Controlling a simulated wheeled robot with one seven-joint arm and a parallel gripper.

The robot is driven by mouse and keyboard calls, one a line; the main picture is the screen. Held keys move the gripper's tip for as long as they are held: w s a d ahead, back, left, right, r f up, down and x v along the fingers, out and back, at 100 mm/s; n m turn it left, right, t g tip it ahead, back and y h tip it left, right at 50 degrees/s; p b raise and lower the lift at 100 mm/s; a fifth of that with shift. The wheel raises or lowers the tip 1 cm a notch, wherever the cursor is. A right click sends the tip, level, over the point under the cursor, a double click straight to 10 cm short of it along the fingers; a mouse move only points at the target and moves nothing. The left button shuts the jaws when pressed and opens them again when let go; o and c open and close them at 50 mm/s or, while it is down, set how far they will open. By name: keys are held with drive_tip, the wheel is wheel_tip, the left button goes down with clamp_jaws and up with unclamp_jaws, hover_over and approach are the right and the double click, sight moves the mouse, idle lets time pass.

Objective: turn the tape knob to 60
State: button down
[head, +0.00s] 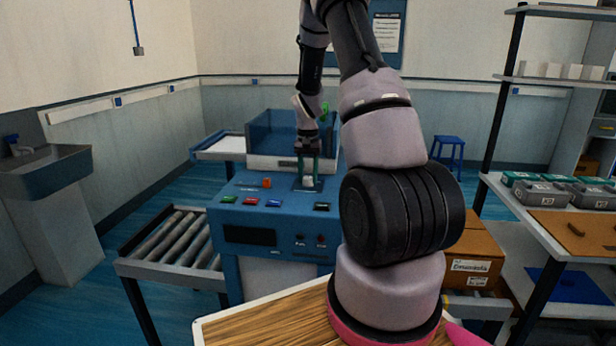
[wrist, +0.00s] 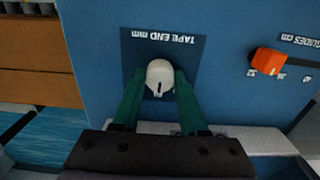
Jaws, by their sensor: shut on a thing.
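The tape knob (wrist: 160,77) is a pale round knob with a dark pointer mark, on a dark blue plate (wrist: 187,48) lettered "TAPE END mm", upside down in the wrist view. The mark is at the knob's lower side in that view. The scale numbers are mostly hidden by my fingers. My gripper (wrist: 160,85) has its two green fingers closed on the knob's two sides. In the head view my gripper (head: 308,176) points down at the machine's top panel, and the knob is a small pale spot (head: 308,181) between the fingers.
An orange knob (wrist: 267,61) marked "GUIDES cm" sits beside the plate; it also shows in the head view (head: 267,183). Several coloured buttons (head: 274,203) line the blue machine's panel (head: 240,212). A roller conveyor (head: 175,240) stands to the left.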

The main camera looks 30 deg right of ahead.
drive_tip(key=shift+c, duration=2.2)
unclamp_jaws()
drive_tip(key=shift+r, duration=0.1)
wheel_tip(320, 180, up, 11)
drive_tip(key=shift+f, duration=0.2)
wheel_tip(320, 180, up, 9)
drive_tip(key=t, duration=0.2)
hover_over(308, 178)
drive_tip(key=s+a, duration=0.4)
drive_tip(key=s+a+r+n+t+y, duration=0.1)
drive_tip(key=s+a+r+t, duration=0.1)
drive_tip(key=s+a+r, duration=0.45)
drive_tip(key=s+a+r+t, duration=0.1)
drive_tip(key=s+a+r, duration=0.1)
drive_tip(key=s, duration=0.6)
drive_tip(key=s+a+r+n+t+y, duration=0.1)
drive_tip(key=s+a+r+t, duration=0.1)
drive_tip(key=s, duration=0.6)
drive_tip(key=shift+s+a+r+n, duration=0.3)
drive_tip(key=shift+a+r, duration=0.2)
drive_tip(key=shift+r, duration=0.35)
